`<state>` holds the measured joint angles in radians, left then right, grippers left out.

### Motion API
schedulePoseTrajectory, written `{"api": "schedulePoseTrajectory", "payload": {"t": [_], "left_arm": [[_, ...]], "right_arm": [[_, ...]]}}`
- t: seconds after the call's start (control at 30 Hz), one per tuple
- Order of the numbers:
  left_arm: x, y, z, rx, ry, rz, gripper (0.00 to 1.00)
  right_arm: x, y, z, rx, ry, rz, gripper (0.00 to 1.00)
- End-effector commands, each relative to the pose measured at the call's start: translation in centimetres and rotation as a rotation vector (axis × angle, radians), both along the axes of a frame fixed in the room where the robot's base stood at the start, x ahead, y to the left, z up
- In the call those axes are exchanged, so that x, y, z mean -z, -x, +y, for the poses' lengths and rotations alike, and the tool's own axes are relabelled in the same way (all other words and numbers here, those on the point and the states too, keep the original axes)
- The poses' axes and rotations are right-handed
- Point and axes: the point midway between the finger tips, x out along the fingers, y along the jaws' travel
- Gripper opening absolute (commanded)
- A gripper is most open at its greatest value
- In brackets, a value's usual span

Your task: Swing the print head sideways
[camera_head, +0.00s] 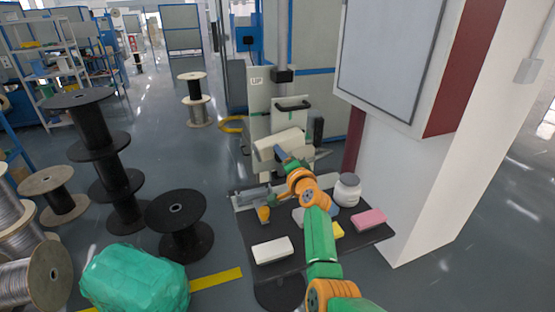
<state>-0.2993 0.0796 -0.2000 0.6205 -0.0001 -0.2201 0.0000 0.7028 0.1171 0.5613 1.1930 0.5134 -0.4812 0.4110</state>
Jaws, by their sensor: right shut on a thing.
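The print head looks like a white box-shaped unit (277,142) on the machine, in the middle of the head view. My right arm, green and orange, reaches up to it from the bottom. My right gripper (282,156) is at the lower front of the white unit and is shut on it. The fingertips are small and partly hidden by my own wrist, so the exact grip point is unclear. My left gripper is not in view.
A dark table (330,258) below holds a white jar (347,190), a pink block (369,219), a white block (272,250) and an orange cup (263,213). A large cabinet (390,50) stands right. Black spools (180,224) and a green bundle (135,278) stand left.

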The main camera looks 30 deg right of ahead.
Motion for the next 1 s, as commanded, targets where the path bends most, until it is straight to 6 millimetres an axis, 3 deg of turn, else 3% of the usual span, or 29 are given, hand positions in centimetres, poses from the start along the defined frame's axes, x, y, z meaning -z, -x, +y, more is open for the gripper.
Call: {"api": "schedulePoseTrajectory", "payload": {"t": [0.4, 0.97, 1.0], "left_arm": [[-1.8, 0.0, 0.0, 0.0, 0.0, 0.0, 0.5], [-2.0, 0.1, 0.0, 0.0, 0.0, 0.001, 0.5], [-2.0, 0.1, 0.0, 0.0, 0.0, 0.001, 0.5]], "right_arm": [[-1.5, -0.1, -0.2, -0.001, -0.172, -0.044, 0.0], [-1.6, 0.0, -0.2, 0.0, -0.196, -0.051, 0.0], [-1.6, 0.0, -0.2, 0.0, -0.196, -0.051, 0.49]]}}
